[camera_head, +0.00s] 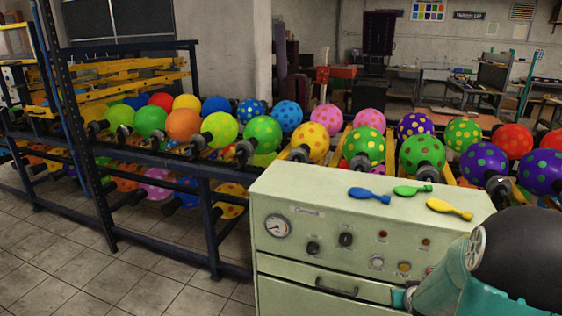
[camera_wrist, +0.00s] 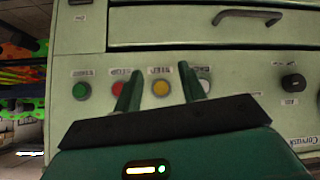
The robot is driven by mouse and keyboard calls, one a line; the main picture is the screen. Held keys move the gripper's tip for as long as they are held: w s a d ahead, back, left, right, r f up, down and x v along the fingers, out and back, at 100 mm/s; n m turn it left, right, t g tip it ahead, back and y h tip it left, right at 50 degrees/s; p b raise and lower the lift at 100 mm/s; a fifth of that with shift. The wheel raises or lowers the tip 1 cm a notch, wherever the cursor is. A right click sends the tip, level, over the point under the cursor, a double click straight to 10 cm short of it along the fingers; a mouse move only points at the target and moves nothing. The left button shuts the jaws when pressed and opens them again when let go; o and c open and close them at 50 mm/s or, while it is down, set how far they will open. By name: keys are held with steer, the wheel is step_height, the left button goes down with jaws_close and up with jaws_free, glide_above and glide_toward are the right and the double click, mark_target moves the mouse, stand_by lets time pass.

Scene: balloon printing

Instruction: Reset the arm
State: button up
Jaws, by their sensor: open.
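My gripper (camera_wrist: 159,78) is open and empty in the wrist view. Its two green fingers stand apart in front of the cabinet's button panel, with a yellow button (camera_wrist: 162,89) seen between them. A red button (camera_wrist: 117,89) is partly behind the left finger and a white button (camera_wrist: 206,86) partly behind the right one. I cannot tell whether a fingertip touches the panel. In the head view my arm fills the lower right corner, in front of the pale green cabinet (camera_head: 330,213); the fingers are not clear there.
Blue (camera_head: 369,195), green (camera_head: 411,191) and yellow (camera_head: 450,209) uninflated balloons lie on the cabinet top. A drawer handle (camera_head: 336,287) sticks out below the buttons. Racks of inflated balloons (camera_head: 262,134) stand behind and left. The tiled floor (camera_head: 130,285) at left is clear.

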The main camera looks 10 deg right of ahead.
steer(key=s+a+r+n+g+y, duration=0.1)
steer(key=s+a+r, duration=0.1)
steer(key=a+r, duration=0.6)
steer(key=s+a+r+n+y, duration=0.1)
steer(key=s+a+r, duration=0.1)
steer(key=a+r, duration=0.6)
steer(key=s+a+r+y, duration=0.1)
steer(key=s+a+r, duration=0.2)
steer(key=s+a, duration=0.4)
steer(key=s+a+r+n+g+y, duration=0.1)
steer(key=s+a+r, duration=0.2)
steer(key=s+a, duration=0.4)
steer(key=shift+s+a+r+g, duration=0.2)
steer(key=shift+r+g, duration=0.1)
